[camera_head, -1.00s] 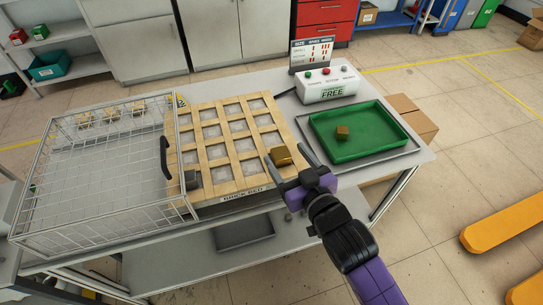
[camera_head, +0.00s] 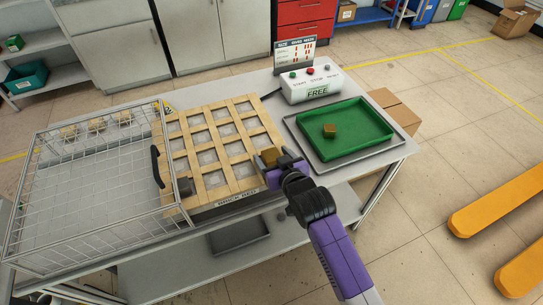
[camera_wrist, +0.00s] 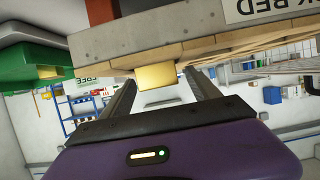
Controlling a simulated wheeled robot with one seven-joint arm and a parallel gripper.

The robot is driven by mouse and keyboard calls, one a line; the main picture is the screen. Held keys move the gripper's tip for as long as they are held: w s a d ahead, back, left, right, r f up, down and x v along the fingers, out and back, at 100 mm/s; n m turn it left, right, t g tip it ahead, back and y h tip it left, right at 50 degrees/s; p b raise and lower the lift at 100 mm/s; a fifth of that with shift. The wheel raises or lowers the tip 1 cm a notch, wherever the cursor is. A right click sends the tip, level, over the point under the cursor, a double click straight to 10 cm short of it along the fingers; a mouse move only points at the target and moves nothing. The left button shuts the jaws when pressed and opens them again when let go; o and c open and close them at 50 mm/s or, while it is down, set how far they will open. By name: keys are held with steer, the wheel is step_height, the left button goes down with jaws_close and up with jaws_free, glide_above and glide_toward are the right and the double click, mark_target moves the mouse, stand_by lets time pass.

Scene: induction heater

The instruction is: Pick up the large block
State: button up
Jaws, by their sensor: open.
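A golden-brown block (camera_head: 271,156) sits at the front right corner of the wooden grid bed (camera_head: 223,193); it looks like the larger of two blocks. My gripper (camera_head: 270,160) is open at this block, coming from the front. In the wrist view the block (camera_wrist: 155,77) shows beyond and between the two spread fingers (camera_wrist: 158,88), with gaps at the sides. Whether a finger touches it, I cannot tell. A smaller-looking brown block (camera_head: 329,131) lies in the green tray (camera_head: 365,125).
A wire cage with a black handle (camera_head: 158,167) stands left of the bed. A white control box (camera_head: 311,84) with buttons and a sign (camera_head: 294,54) stand at the back. Cardboard boxes (camera_head: 396,108) sit beyond the table's right side. A lower shelf lies under the tabletop.

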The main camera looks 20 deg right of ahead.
steer(key=shift+w+f, duration=0.2)
steer(key=shift+w, duration=0.2)
jaws_close()
steer(key=shift+r, duration=0.15)
steer(key=shift+r, duration=0.15)
